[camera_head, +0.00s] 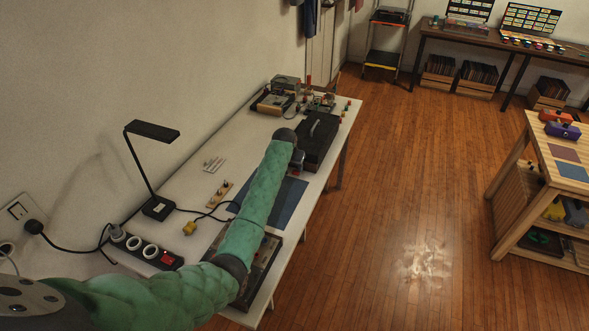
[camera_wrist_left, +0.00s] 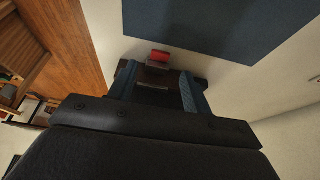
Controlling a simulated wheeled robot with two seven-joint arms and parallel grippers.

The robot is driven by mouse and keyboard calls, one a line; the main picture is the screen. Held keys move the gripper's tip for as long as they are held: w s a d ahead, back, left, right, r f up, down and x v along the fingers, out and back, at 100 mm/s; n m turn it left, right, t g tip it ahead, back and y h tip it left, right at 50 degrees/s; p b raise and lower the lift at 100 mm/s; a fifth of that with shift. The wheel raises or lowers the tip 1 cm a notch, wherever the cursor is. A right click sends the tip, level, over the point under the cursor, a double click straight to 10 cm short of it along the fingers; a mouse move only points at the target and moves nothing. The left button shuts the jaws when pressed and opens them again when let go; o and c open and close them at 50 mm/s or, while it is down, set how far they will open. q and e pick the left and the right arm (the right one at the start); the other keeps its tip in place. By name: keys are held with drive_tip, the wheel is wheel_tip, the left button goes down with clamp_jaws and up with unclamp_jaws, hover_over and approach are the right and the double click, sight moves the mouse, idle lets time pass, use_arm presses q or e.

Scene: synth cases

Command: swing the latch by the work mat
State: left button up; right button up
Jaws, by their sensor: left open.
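The work mat (camera_head: 289,200) is a flat dark blue sheet on the white table, partly hidden by my green-sleeved left arm. It also fills the top of the left wrist view (camera_wrist_left: 205,25). A small red piece on a dark base, which looks like the latch (camera_wrist_left: 159,56), sits just beside the mat's edge. My left gripper (camera_wrist_left: 158,78) is open, its two blue-padded fingers on either side of the dark base; whether they touch it I cannot tell. My right gripper is not in view.
A black case (camera_head: 318,138) lies right beyond the left gripper. Electronics clutter the far table end (camera_head: 285,100). Open wooden floor lies right.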

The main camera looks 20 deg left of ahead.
sight(295, 173)
use_arm(q)
drive_tip(key=shift+p+x, duration=0.6)
drive_tip(key=shift+x, duration=1.8)
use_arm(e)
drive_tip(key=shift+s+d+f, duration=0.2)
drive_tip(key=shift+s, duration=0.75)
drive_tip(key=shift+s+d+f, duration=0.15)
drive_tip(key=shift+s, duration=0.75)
use_arm(q)
drive_tip(key=shift+r, duration=0.1)
drive_tip(key=c, duration=1)
